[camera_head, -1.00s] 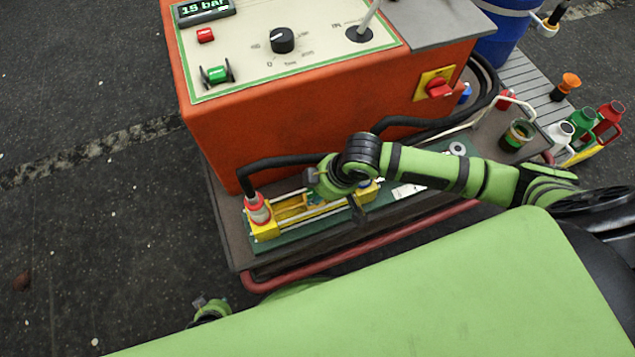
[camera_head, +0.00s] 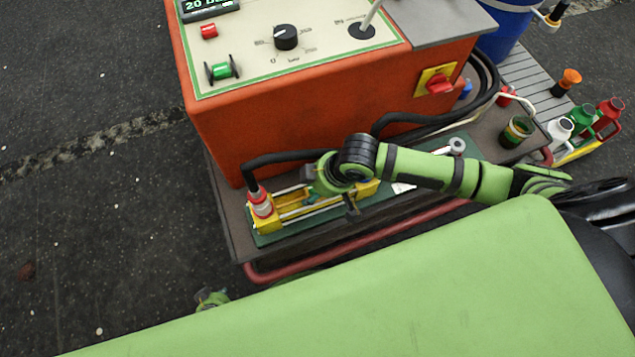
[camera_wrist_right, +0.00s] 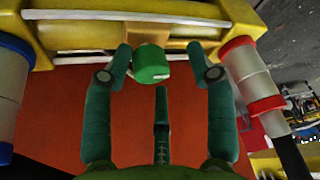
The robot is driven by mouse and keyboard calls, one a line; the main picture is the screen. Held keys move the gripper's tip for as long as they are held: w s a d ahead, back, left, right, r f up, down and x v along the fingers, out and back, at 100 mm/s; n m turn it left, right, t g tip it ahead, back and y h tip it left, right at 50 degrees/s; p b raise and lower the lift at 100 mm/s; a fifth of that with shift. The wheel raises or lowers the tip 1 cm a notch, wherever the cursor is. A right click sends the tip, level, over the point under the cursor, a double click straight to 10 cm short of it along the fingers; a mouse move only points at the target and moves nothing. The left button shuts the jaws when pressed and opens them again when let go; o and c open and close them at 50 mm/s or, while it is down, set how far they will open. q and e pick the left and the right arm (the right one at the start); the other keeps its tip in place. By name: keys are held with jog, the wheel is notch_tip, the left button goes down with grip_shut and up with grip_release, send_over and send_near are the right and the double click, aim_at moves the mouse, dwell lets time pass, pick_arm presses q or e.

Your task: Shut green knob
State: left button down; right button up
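In the right wrist view a green knob (camera_wrist_right: 151,65) sits under a yellow block of the fixture. My right gripper (camera_wrist_right: 160,60) is open around it, with one teal finger on each side and small gaps to the knob. In the head view my right gripper (camera_head: 314,190) is over the yellow fixture (camera_head: 264,222) on the cart, and my arm hides the knob there. My left gripper (camera_head: 210,298) shows only in part at the lower left, apart from the cart; its fingers cannot be made out.
The orange machine (camera_head: 320,110) stands behind the fixture, with a dial, a lever and a red switch (camera_head: 438,82). A black hose runs to the red-and-white coupling (camera_head: 260,200) at the fixture's left end. Several bottles (camera_head: 583,118) stand at the right.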

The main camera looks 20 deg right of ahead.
jog(key=shift+d, duration=0.2)
jog(key=shift+d+r, duration=0.15)
jog(key=shift+r, duration=0.15)
jog(key=v, duration=1.1)
jog(key=shift+r, duration=0.2)
jog(key=shift+s, duration=0.15)
